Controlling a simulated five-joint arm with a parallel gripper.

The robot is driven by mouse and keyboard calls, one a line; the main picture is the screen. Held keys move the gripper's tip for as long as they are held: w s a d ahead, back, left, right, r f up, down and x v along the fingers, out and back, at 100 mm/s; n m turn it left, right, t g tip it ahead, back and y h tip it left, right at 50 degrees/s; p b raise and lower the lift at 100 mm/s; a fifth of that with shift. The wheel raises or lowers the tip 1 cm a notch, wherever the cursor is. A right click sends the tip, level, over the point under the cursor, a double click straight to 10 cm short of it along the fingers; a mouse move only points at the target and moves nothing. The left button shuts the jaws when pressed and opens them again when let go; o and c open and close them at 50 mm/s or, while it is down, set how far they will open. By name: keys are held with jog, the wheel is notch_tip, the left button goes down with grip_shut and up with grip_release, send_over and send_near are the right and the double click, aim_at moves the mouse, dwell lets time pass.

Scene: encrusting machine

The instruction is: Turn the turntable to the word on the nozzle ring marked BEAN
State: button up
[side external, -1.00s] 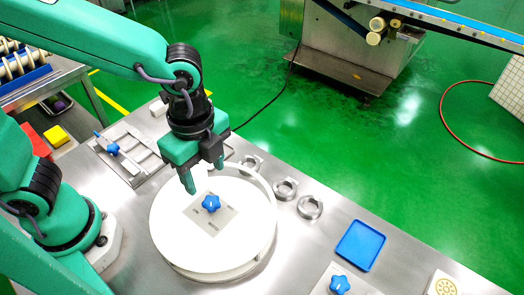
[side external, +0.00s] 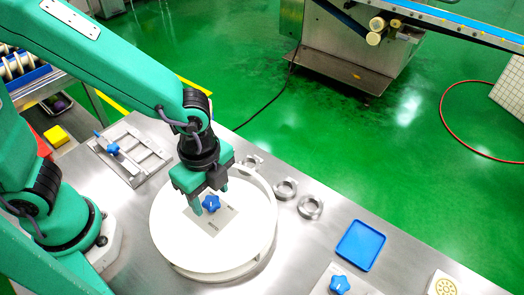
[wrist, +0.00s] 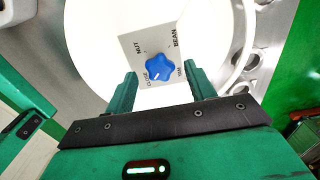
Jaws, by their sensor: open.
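The white round turntable (side external: 175,235) stands on the steel table, with a grey square plate and a blue star-shaped knob (side external: 211,204) at its middle. In the wrist view the knob (wrist: 159,67) has a small pale mark on its lower-left side. Words ring it on the plate: NUT upper left, BEAN (wrist: 175,38) upper right, YAM lower right, and one lower left too small to read surely. My gripper (side external: 210,198) is open just above the knob. In the wrist view its fingertips (wrist: 159,75) are on either side of the knob, apart from it.
Steel rings (side external: 286,189) lie right of the turntable, with a blue tray (side external: 361,245) beyond. A second blue knob (side external: 339,285) is at the front edge. A steel frame with a blue handle (side external: 113,149) lies at the back left. A white curved rim (side external: 272,200) borders the turntable's right side.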

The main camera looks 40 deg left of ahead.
jog(key=shift+f, duration=0.55)
grip_shut()
